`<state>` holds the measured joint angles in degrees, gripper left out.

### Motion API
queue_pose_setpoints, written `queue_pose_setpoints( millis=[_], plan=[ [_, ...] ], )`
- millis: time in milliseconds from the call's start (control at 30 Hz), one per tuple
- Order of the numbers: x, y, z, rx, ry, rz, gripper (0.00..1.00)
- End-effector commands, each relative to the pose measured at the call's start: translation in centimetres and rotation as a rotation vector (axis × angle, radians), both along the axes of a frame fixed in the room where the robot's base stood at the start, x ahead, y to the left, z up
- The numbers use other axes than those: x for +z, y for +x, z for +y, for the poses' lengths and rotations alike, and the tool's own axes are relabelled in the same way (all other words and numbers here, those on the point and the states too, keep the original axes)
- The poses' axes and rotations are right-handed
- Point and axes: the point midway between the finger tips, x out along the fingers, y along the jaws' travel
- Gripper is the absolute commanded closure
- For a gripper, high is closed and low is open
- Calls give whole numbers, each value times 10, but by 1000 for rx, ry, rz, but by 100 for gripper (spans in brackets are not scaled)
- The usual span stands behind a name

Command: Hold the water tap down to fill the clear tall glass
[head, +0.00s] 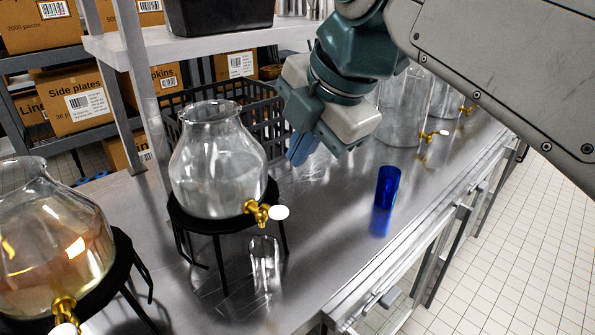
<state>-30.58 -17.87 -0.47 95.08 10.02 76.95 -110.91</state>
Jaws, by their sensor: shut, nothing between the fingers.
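A glass dispenser of clear liquid (212,172) stands on a black stand in the middle of the head view. Its brass tap (257,211) has a white round handle end (279,212) pointing right. The clear tall glass (264,265) stands upright on the steel counter, below the tap. Whether it holds any water is hard to tell. My gripper (297,156) is above the counter, behind and to the right of the dispenser. Its blue fingers are shut and empty, pointing down, apart from the tap and the glass.
A blue glass (387,187) stands on the counter to the right. An amber dispenser (48,245) is at the front left. More clear dispensers (402,108) stand behind my arm. A black crate (232,124) is behind the middle dispenser. The counter's front edge runs along the right.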

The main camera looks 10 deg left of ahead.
Motion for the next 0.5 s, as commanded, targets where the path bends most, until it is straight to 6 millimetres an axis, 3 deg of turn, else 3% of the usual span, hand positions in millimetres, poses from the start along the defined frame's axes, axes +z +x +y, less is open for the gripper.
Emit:
queue_pose_setpoints(
  millis=[200, 500],
  plan=[
    [17, -2, -3, 0, 0, 0, 100],
    [18, -3, -3, 1, -1, 1, 100]
  ],
)
